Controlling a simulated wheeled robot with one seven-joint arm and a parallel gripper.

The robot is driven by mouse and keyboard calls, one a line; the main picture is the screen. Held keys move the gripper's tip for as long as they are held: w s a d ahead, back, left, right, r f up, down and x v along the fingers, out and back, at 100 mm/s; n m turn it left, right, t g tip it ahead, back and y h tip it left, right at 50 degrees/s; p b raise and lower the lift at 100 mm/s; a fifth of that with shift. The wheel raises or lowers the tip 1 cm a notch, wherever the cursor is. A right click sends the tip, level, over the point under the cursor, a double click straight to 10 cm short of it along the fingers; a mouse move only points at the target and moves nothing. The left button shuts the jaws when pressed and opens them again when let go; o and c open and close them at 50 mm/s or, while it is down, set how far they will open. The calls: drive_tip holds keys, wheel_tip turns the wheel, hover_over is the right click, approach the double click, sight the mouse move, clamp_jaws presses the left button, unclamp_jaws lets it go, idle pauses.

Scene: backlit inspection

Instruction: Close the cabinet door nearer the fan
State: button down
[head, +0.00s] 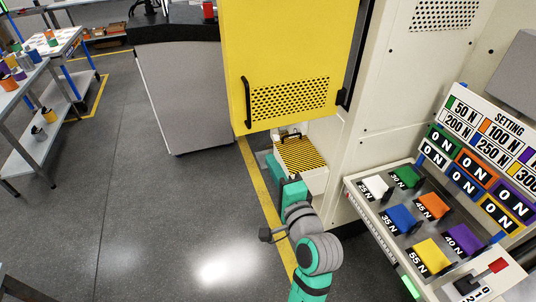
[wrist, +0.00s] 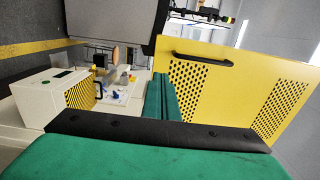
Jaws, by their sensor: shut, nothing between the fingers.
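The yellow cabinet door (head: 292,50) stands swung open from the cream cabinet (head: 395,90) in the head view. It has a black bar handle (head: 246,102) and a perforated vent. The door also shows in the wrist view (wrist: 215,105), with its handle and two vent patches. My green gripper (head: 275,167) is low, below the door's bottom edge in the head view. In the wrist view my shut, empty fingers (wrist: 160,82) overlap the door's left edge; contact cannot be told. I cannot make out a fan.
A cream box with a yellow-black striped panel (head: 300,152) sits below the door. A sloped panel with coloured tags (head: 410,215) stands right. A grey cabinet (head: 183,95) stands behind left, and workbenches (head: 40,65) stand far left. The floor between is clear.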

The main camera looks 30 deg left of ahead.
sight(254, 129)
drive_tip(key=x, duration=1.2)
drive_tip(key=shift+w+a+f, duration=0.1)
drive_tip(key=shift+w+a, duration=0.1)
drive_tip(key=shift+a, duration=0.1)
